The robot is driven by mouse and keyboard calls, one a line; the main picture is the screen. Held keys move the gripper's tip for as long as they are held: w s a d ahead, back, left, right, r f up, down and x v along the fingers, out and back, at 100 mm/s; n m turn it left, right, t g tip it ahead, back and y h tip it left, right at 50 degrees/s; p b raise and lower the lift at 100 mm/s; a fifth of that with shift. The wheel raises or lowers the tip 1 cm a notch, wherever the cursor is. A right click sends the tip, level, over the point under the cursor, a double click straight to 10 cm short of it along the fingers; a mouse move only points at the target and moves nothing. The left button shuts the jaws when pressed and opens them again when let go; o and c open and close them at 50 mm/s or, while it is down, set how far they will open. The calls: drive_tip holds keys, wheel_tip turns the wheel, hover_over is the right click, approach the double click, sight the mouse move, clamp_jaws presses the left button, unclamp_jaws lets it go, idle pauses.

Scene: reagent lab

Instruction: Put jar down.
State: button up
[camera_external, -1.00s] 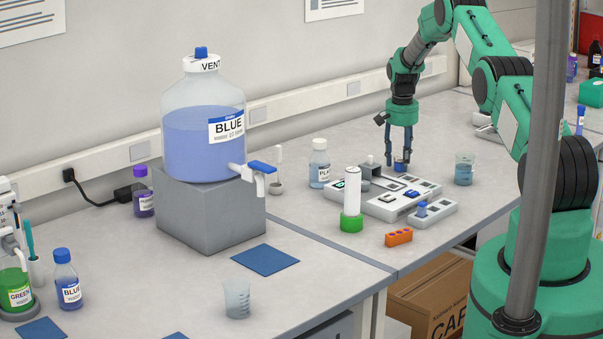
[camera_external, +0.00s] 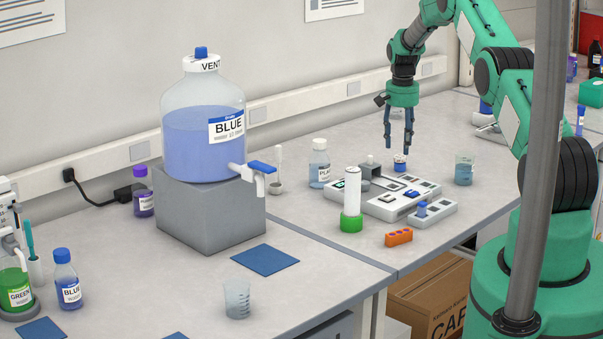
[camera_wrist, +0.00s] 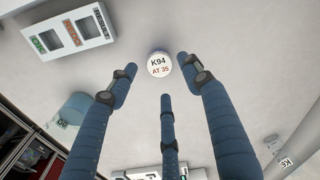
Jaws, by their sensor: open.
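The jar (camera_external: 400,165) is small, with a white lid and a blue body. It stands upright on the bench just behind the white multi-part device (camera_external: 397,203). In the wrist view its round lid (camera_wrist: 159,65) reads "K94 AT 35", with bare bench around it. My gripper (camera_external: 398,147) hangs above the jar with its fingers pointing down, open and empty. In the wrist view the spread fingertips (camera_wrist: 158,78) appear around and below the lid, clear of it.
A beaker of blue liquid (camera_external: 464,169) stands right of the jar; a labelled bottle (camera_external: 319,165) stands left. The wrist view shows a white labelled tray (camera_wrist: 90,29) at upper left.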

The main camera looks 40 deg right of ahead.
sight(400, 157)
wheel_tip(400, 157, up, 6)
drive_tip(key=shift+a+r, duration=0.2)
drive_tip(key=shift+s, duration=0.1)
idle(0.5)
drive_tip(key=shift+r, duration=0.1)
